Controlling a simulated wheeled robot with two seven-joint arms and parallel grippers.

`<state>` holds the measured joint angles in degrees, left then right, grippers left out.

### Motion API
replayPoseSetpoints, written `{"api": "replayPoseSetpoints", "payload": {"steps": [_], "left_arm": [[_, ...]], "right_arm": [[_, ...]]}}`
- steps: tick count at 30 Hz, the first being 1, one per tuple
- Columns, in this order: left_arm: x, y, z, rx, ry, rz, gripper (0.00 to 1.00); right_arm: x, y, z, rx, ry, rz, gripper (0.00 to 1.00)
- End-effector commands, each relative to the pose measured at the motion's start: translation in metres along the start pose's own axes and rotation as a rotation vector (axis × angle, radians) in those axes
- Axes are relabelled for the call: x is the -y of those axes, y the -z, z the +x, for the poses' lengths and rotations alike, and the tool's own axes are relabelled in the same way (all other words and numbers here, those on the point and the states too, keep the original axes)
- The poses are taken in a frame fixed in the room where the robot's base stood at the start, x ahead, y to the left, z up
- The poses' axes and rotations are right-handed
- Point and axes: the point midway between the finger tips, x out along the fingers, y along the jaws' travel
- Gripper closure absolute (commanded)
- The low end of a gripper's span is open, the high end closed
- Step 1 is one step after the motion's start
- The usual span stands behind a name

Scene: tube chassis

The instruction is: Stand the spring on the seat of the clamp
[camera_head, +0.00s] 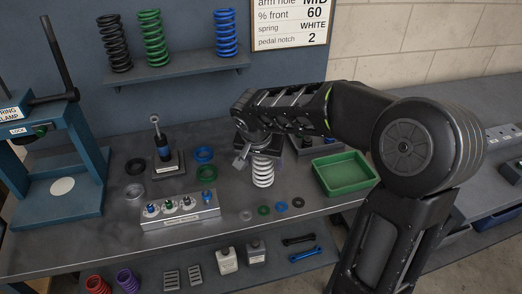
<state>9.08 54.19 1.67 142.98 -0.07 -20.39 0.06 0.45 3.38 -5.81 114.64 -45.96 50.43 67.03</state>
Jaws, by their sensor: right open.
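A white coil spring (263,174) stands upright on the bench, right of the middle. My right gripper (258,153) is over its top, pointing down, with its jaws open. The gripper hides the spring's upper end, and I cannot tell whether the fingers touch it. The blue spring clamp (85,160) stands at the left end of the bench. Its seat, a pale round disc (62,186), lies bare on the clamp's base. My left gripper is not in view.
A shock absorber (162,145) stands on a dark block. A grey rack (180,211) with small parts lies in front. A green tray (345,173) is right of the spring. Several rings and discs lie around. Black, green and blue springs (226,33) stand on the shelf (175,72).

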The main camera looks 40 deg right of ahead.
Motion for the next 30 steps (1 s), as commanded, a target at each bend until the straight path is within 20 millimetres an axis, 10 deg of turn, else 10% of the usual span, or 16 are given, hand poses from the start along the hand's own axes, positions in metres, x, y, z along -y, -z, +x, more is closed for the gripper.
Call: {"api": "replayPoseSetpoints", "payload": {"steps": [18, 30], "left_arm": [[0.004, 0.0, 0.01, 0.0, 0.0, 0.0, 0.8], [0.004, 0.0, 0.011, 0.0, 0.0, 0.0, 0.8]], "right_arm": [[0.001, 0.0, -0.108, -0.003, 0.004, 0.001, 0.3], [0.0, 0.0, -0.119, -0.001, 0.001, 0.0, 0.3]]}}
